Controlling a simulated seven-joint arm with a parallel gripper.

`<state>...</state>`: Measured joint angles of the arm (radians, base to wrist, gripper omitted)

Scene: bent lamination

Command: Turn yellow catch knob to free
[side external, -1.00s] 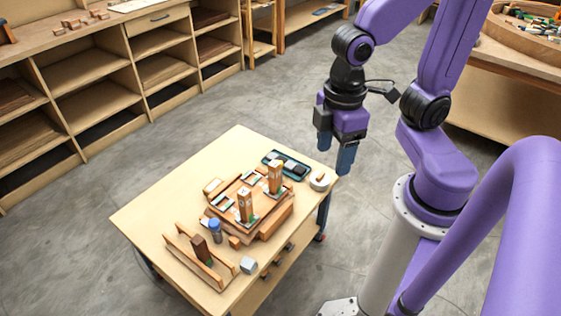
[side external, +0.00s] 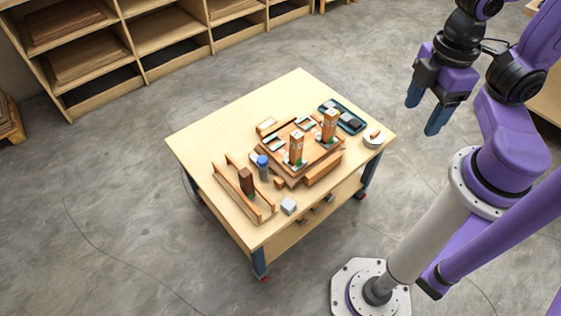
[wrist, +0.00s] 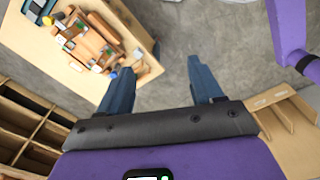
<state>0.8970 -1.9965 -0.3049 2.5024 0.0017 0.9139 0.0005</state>
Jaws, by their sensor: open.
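My gripper (side external: 424,107) is open and empty, in the air to the right of the table and apart from everything on it. Its two blue fingers also show in the wrist view (wrist: 158,66), spread with bare floor between them. The wooden assembly (side external: 305,152) stands on the table, with two upright wooden posts. It shows at the upper left of the wrist view (wrist: 92,42). A small yellow spot (wrist: 47,20) shows beside it there. I cannot tell whether this is the catch knob, or how it is turned. No yellow knob is clear in the side view.
On the table (side external: 205,135) are a dark teal tray (side external: 343,117), a white round piece (side external: 374,138), a blue-capped bottle (side external: 263,168), a grey block (side external: 288,206) and a wooden rack holding a dark brown block (side external: 246,181). The table's left part is clear. Shelves stand behind.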

